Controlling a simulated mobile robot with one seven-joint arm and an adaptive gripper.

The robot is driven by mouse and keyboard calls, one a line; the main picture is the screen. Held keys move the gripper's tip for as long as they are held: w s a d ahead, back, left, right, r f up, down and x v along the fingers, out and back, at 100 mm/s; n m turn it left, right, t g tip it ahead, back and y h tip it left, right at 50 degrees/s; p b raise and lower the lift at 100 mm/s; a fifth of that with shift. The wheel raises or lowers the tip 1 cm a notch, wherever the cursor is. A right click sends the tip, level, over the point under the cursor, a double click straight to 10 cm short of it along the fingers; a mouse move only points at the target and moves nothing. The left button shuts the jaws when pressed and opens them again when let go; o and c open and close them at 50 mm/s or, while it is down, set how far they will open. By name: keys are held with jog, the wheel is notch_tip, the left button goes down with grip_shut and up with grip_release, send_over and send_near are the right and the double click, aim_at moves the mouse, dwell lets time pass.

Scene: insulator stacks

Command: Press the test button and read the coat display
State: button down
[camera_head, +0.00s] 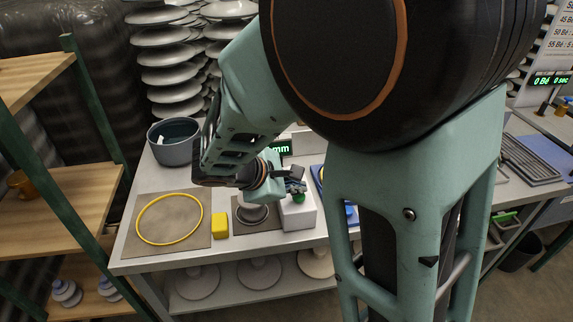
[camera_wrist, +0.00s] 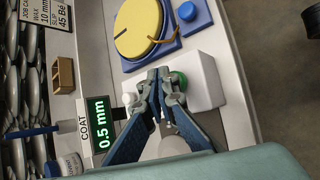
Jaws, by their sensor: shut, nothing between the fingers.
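The green test button (camera_wrist: 180,79) sits on a white box (camera_wrist: 207,80); in the head view the button (camera_head: 299,198) shows just below my fingertips. My gripper (camera_wrist: 164,78) is shut and empty, its tips overlapping the button's edge in the wrist view; I cannot tell whether they touch it. My gripper (camera_head: 293,180) also shows above the white box in the head view. The coat display (camera_wrist: 102,123) is lit green and reads "0.5 mm", beside a "COAT" label (camera_wrist: 85,129). In the head view the display (camera_head: 285,148) is partly hidden, with only "mm" legible.
A yellow disc (camera_wrist: 140,36) lies on a blue base, near a blue knob (camera_wrist: 187,11). On the bench are a yellow ring (camera_head: 140,226), a yellow block (camera_head: 220,224) and a grey tub (camera_head: 174,156). Insulator stacks (camera_head: 165,57) stand behind. A wooden shelf (camera_head: 60,190) is at left.

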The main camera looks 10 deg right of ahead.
aim_at(297, 196)
jog(key=shift+r, duration=0.4)
jog(key=shift+r, duration=0.1)
notch_tip(297, 196, up, 5)
jog(key=p, duration=0.4)
dwell(0.7)
